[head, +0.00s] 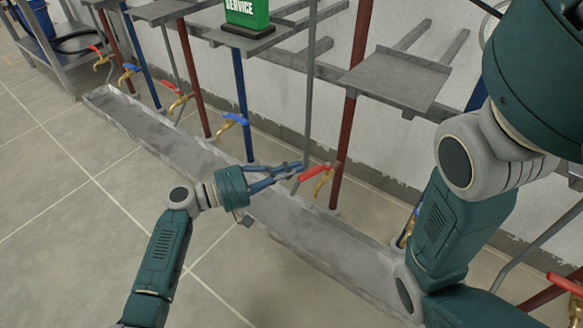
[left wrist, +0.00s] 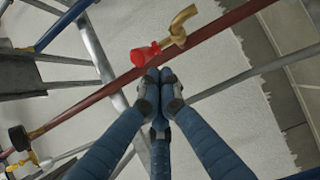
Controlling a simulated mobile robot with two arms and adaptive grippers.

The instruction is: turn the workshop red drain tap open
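A tap with a red lever (head: 314,172) and brass body (head: 321,187) sits on a dark red pipe above the trough. The red lever (left wrist: 144,54) and brass body (left wrist: 180,26) also show in the left wrist view, in front of my fingertips. My left gripper (head: 298,168) is just left of the red lever. Its fingertips (left wrist: 160,76) are together with nothing seen between them. They look close to the lever's end, but I cannot tell whether they touch it. My right arm is at the right; its gripper is out of view.
A long grey trough (head: 330,238) runs below the pipes. Other taps line it, including a blue-lever tap (head: 236,118) and another red-lever tap (head: 182,101). A grey shelf (head: 395,78) juts out above. The tiled floor at left is clear.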

